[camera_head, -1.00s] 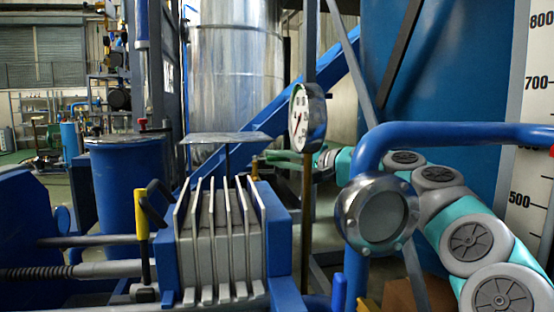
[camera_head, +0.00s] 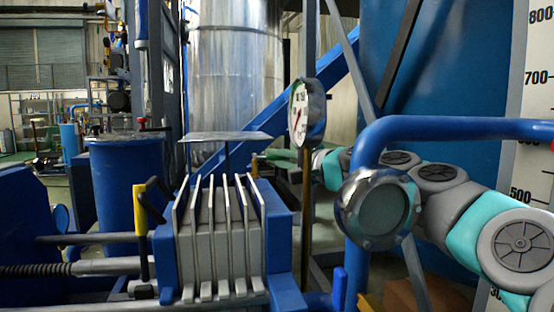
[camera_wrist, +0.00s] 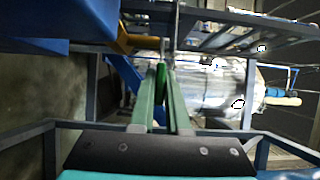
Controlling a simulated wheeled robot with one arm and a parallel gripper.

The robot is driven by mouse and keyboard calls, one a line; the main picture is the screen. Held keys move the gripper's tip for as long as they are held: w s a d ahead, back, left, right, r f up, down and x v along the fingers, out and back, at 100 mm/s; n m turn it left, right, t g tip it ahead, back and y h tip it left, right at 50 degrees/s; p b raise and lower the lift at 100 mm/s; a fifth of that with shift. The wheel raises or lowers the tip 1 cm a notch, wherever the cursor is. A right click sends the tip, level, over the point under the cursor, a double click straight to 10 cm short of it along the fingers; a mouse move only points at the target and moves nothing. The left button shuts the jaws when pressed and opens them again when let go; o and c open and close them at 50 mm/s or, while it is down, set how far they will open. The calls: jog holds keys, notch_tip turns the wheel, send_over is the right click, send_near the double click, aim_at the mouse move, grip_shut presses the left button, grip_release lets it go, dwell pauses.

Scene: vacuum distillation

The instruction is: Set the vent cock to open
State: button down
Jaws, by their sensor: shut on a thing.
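My gripper (camera_head: 272,155) has long green fingers and reaches in behind the plated press and the gauge in the head view. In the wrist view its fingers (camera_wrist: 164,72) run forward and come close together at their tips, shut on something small. The tips are at a small brass-coloured fitting (camera_head: 254,167), which I take to be the vent cock. In the wrist view a yellow-brown piece (camera_wrist: 124,46) shows just left of the tips. The handle is too small and hidden to tell its angle.
A dial gauge (camera_head: 306,112) on a rod and a blue pipe with a round sight glass (camera_head: 376,208) stand in front of my arm. The plated press (camera_head: 222,240) is at the centre front. A metal tank (camera_head: 232,75) stands behind.

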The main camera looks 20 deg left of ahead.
jog(key=shift+s, duration=0.1)
dwell(0.3)
jog(key=c, duration=0.9)
grip_release()
jog(key=shift+d, duration=0.1)
jog(key=v, duration=0.7)
jog(key=shift+s+d, duration=0.3)
jog(key=shift+f, duration=0.1)
